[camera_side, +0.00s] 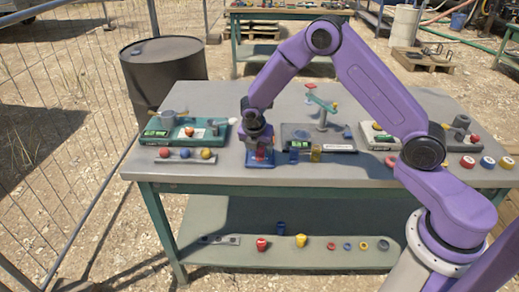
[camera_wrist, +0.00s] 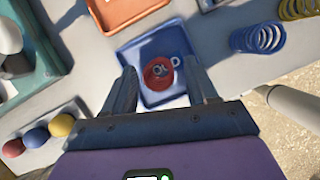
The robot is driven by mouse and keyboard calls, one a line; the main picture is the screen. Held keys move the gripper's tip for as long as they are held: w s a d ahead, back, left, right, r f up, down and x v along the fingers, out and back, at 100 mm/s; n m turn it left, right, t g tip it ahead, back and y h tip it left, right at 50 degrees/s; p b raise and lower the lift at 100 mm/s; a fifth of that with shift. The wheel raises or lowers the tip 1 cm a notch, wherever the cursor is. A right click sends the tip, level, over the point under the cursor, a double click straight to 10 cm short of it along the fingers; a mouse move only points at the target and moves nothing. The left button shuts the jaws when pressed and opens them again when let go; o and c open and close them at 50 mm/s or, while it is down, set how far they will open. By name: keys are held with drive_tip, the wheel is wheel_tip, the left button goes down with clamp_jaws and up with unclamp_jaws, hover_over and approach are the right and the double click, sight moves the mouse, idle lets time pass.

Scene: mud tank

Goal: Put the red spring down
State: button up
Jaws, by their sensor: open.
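The red spring (camera_wrist: 158,74) stands on the blue tray (camera_wrist: 150,48) in the wrist view, between my open fingers and apart from both as far as I can see. In the side view the red spring (camera_side: 264,155) shows small, low on the blue tray (camera_side: 260,164) near the table's front edge. My gripper (camera_wrist: 163,88) is open and points down over the tray, with one finger on each side of the spring. In the side view my gripper (camera_side: 262,150) partly hides the spring.
A blue spring (camera_side: 294,155) and a yellow spring (camera_side: 316,153) stand right of the tray. An orange tray (camera_wrist: 128,12) lies beyond it. Red, blue and yellow balls (camera_side: 182,153) sit in a rack to the left. A balance-like stand (camera_side: 321,115) rises behind the springs.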

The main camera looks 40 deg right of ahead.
drive_tip(key=v, duration=1.1)
drive_tip(key=s+a+r+m+y, duration=0.1)
drive_tip(key=s+a+r+m, duration=0.15)
drive_tip(key=s, duration=0.65)
drive_tip(key=s+a+r+m+y, duration=0.2)
drive_tip(key=s+r+m, duration=0.15)
drive_tip(key=s, duration=0.65)
drive_tip(key=s+d+m+g, duration=0.1)
drive_tip(key=s+d+m, duration=0.1)
drive_tip(key=s, duration=0.6)
drive_tip(key=s+d+m+g+y, duration=0.1)
drive_tip(key=s+d+m, duration=0.1)
drive_tip(key=s, duration=0.7)
drive_tip(key=shift+s+d+r+m, duration=0.15)
drive_tip(key=shift+s+r+m, duration=0.05)
drive_tip(key=shift+m, duration=0.4)
